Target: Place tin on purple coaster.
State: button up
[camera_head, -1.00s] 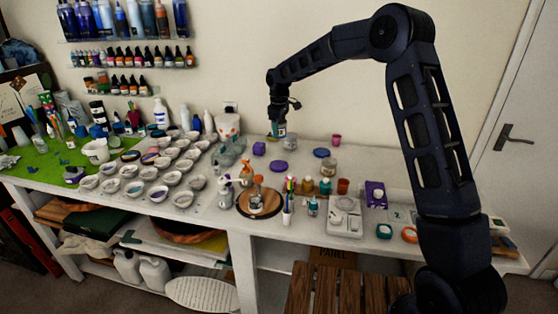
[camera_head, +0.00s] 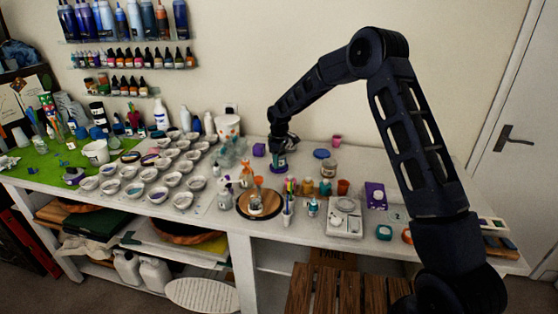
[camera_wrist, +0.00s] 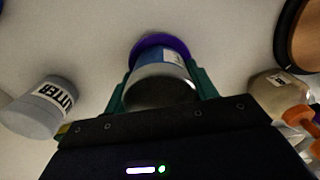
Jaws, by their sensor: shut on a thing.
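My gripper (camera_wrist: 160,88) is shut on the tin (camera_wrist: 160,90), one teal finger on each side. The tin has a metallic body and a blue-and-white label. The purple coaster (camera_wrist: 150,41) shows as an arc beyond the tin's far end, mostly hidden behind it. In the head view my gripper (camera_head: 281,152) is low over the table and the tin is mostly hidden under it. The coaster (camera_head: 279,170) shows as a thin purple edge directly below. I cannot tell whether the tin touches the coaster.
A grey glitter jar (camera_wrist: 42,106) stands left of the tin in the wrist view. A purple block (camera_head: 259,149), a blue disc (camera_head: 321,153) and a jar (camera_head: 329,167) stand near my gripper. A round wooden board (camera_head: 241,209) lies in front, with bottles beside it.

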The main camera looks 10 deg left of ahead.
jog(key=shift+f, duration=0.25)
jog(key=o, duration=1.1)
jog(key=shift+r, duration=0.1)
notch_tip(320, 180, up, 12)
jog(key=shift+r, duration=0.1)
